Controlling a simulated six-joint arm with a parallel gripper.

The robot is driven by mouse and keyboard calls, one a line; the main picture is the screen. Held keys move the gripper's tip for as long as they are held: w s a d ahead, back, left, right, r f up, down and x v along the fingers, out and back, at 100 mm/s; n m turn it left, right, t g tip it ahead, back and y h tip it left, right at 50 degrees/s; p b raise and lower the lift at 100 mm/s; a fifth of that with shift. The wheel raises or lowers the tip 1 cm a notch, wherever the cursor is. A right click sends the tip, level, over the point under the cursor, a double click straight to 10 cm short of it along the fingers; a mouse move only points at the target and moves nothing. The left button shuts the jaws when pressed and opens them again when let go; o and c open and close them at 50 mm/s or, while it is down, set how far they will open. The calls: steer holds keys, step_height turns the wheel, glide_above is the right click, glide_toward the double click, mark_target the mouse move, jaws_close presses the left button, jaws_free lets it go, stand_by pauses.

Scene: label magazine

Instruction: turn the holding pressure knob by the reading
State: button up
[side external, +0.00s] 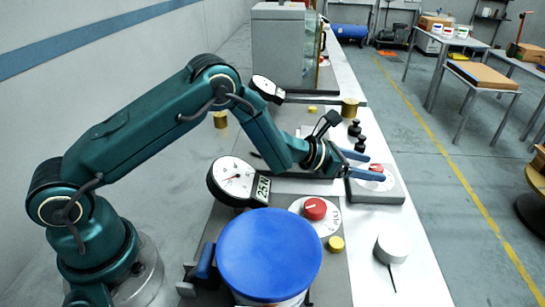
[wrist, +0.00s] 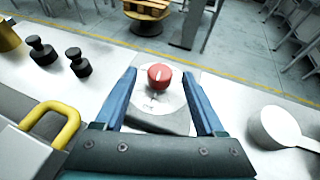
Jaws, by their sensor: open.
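A red knob (side external: 377,168) with a pale mark sits on a white dial plate on a low grey box (side external: 375,191). In the wrist view this red knob (wrist: 159,77) lies between the two blue fingers, with clear space on both sides. My gripper (side external: 366,167) is open and empty around the knob; I cannot tell its exact height. A second red knob (side external: 315,209) sits on a round white plate with lettering near the blue lid. A round gauge (side external: 237,178) with a red needle stands left of it, with a "25N" tag (side external: 263,190). The needle's value is too small to read.
A large blue-lidded drum (side external: 268,252) stands in front. A small brass cylinder (side external: 336,244) and a white round scoop-like thing (side external: 393,249) are nearby. Black weights (wrist: 78,63) stand left of the grey box in the wrist view. A yellow handle (wrist: 51,122) is close to my gripper.

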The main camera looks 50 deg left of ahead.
steer(key=shift+v, duration=1.1)
steer(key=shift+w, duration=0.1)
steer(key=shift+w+r+m+h, duration=0.3)
steer(key=shift+w+r+h, duration=0.05)
steer(key=shift+w+h, duration=0.1)
steer(key=shift+w+a+r+m+g+h, duration=0.1)
steer(key=shift+w+m+g+h, duration=0.15)
steer(key=shift+m+h, duration=0.2)
steer(key=shift+w+r+m+g+h, duration=0.15)
steer(key=shift+w+m+g+h, duration=0.1)
steer(key=shift+m+h, duration=0.15)
steer(key=shift+s+a+f+m+g+h, duration=0.1)
steer(key=shift+a+m+g+h, duration=0.25)
steer(key=shift+m+g, duration=0.25)
steer(key=shift+s+a+f+m+g+h, duration=0.2)
steer(key=shift+s+f+m+g+h, duration=0.05)
steer(key=shift+m+g, duration=0.15)
steer(key=shift+w+d+f, duration=0.1)
steer(key=shift+d+f, duration=0.1)
steer(key=shift+x, duration=2.25)
